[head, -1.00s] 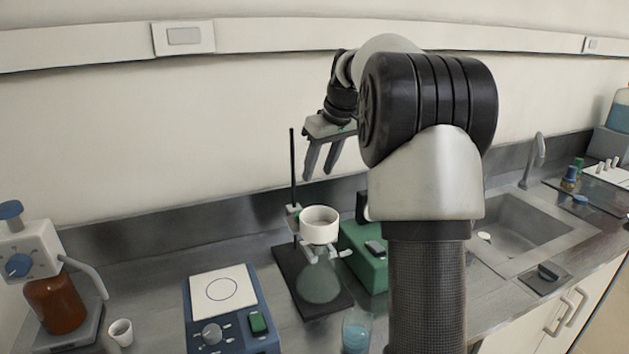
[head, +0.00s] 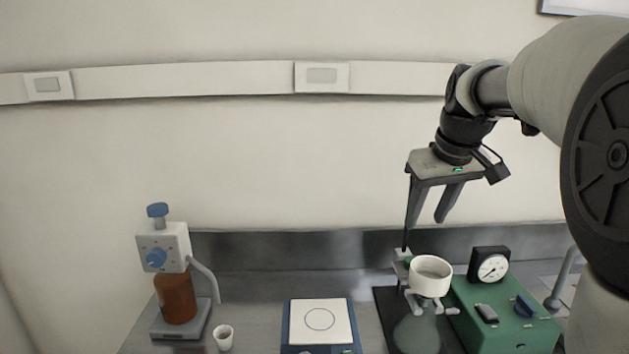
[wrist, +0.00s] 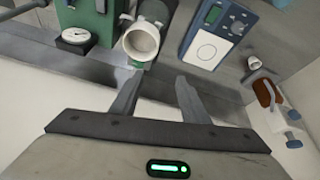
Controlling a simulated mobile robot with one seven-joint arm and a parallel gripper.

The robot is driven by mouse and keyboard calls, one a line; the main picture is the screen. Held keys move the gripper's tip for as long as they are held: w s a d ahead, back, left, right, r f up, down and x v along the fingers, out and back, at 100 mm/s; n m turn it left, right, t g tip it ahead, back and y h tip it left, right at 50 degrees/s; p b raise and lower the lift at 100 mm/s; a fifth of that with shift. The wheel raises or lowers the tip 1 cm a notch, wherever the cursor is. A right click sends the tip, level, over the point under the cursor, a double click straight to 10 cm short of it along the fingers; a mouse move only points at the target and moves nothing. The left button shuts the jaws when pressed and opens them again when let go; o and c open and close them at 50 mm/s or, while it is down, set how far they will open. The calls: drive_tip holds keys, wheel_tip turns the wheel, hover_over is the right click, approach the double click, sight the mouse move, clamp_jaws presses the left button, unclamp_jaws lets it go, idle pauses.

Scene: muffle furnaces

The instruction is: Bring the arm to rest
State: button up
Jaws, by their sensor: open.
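My gripper (head: 427,221) is open and empty. In the head view its two fingers point down, above and behind the white funnel (head: 431,275) that sits on a glass flask (head: 416,335) at a stand. In the wrist view my gripper (wrist: 158,85) shows both fingers apart with nothing between them, and the white funnel (wrist: 141,40) lies beyond the fingertips. My arm runs in from the right edge of the head view, bent, with the gripper hanging from its end.
A green pump box (head: 505,315) with a gauge stands right of the flask. A blue hotplate (head: 320,320), a small white cup (head: 223,337) and a brown bottle with dispenser (head: 176,297) stand to the left. The wall is behind the bench.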

drive_tip(key=s+a+f+m+p, duration=0.1)
drive_tip(key=s+a, duration=0.3)
drive_tip(key=s, duration=0.8)
drive_tip(key=s+a+f+m+t+p, duration=0.1)
drive_tip(key=s+a+p, duration=0.3)
drive_tip(key=s, duration=0.8)
drive_tip(key=shift+s+a, duration=0.35)
drive_tip(key=shift+a, duration=0.2)
drive_tip(key=shift+d+f, duration=0.1)
